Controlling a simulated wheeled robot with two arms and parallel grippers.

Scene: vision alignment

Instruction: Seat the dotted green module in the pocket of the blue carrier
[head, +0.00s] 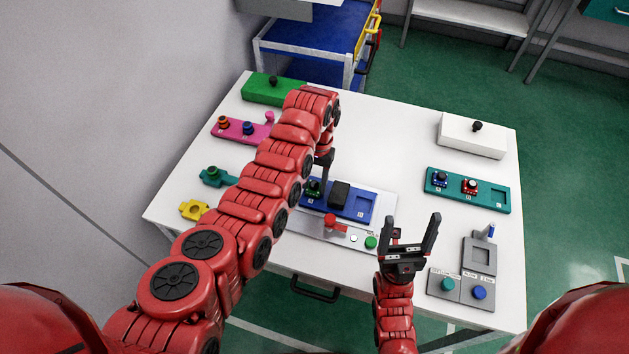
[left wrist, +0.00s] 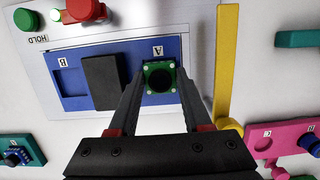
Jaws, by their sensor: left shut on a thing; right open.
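The blue carrier (head: 372,206) lies mid-table; in the left wrist view it (left wrist: 130,50) shows pockets lettered A and B with a black block (left wrist: 101,81) between them. The dotted green module (left wrist: 159,79) is at the A end, between my left fingertips; it also shows in the head view (head: 313,188). My left gripper (left wrist: 158,88) is shut on this module, over the carrier. Whether the module is fully down in pocket A I cannot tell. Pocket B (left wrist: 70,83) looks empty. My right gripper (head: 412,229) is open and empty, right of the carrier near the table's front.
The carrier's light plate bears a red knob (head: 332,223) and green button (head: 371,242). A yellow bar (left wrist: 225,80) stands beside the carrier. A teal tray (head: 496,197) with blue and red modules, a white box (head: 470,136) and a grey fixture (head: 479,258) are at right.

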